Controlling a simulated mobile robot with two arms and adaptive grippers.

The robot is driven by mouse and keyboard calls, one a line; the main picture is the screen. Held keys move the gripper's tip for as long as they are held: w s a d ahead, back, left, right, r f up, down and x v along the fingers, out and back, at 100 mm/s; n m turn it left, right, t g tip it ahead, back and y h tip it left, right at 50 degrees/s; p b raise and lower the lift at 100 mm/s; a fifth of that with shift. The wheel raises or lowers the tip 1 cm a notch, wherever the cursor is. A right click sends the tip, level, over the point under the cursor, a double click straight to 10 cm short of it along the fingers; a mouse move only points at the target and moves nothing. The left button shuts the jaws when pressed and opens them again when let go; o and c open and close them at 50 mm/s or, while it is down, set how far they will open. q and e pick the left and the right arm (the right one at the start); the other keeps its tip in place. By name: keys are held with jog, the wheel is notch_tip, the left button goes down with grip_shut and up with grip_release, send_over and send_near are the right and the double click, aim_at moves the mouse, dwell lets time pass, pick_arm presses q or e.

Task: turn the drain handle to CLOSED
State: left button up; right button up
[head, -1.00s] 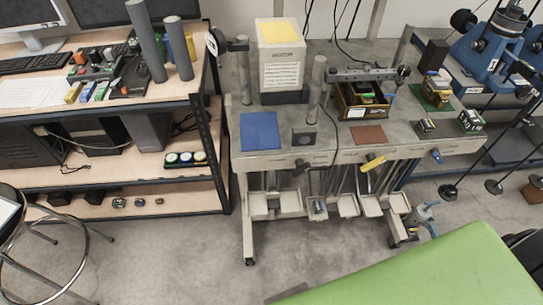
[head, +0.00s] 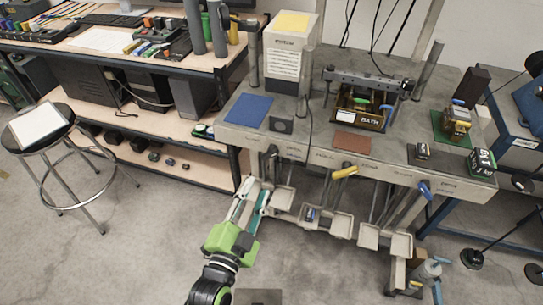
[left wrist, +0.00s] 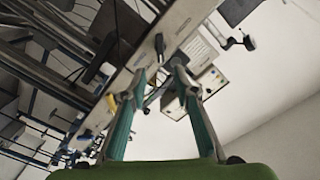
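Three lever handles stick out from the front of the grey bench: a black one (head: 271,156) at the left, a yellow one (head: 344,172) in the middle and a blue one (head: 425,189) at the right. Their labels are too small to read, so I cannot tell which is the drain handle or where CLOSED lies. My left gripper (head: 257,190) is open and empty, below and slightly left of the black handle. In the left wrist view its two fingers (left wrist: 159,67) stand apart. A dark handle (left wrist: 160,45) shows beyond the fingertips, and they do not appear to hold it.
The grey bench (head: 325,135) carries a blue mat, a box with a yellow top and a parts tray. Pale trays (head: 342,225) hang below the handles. A wooden shelf unit (head: 125,60) and a round stool (head: 60,130) stand left. The floor in front is mostly clear.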

aim_at(270, 157)
pick_arm(q)
jog(key=p+x, duration=0.1)
jog(key=x, duration=1.2)
jog(key=shift+w, duration=0.3)
pick_arm(e)
jog(key=shift+s+d+r, duration=0.35)
jog(key=shift+d+r, duration=0.15)
jog(key=shift+r, duration=0.2)
pick_arm(q)
grip_shut()
pick_arm(e)
jog(key=shift+a, duration=0.4)
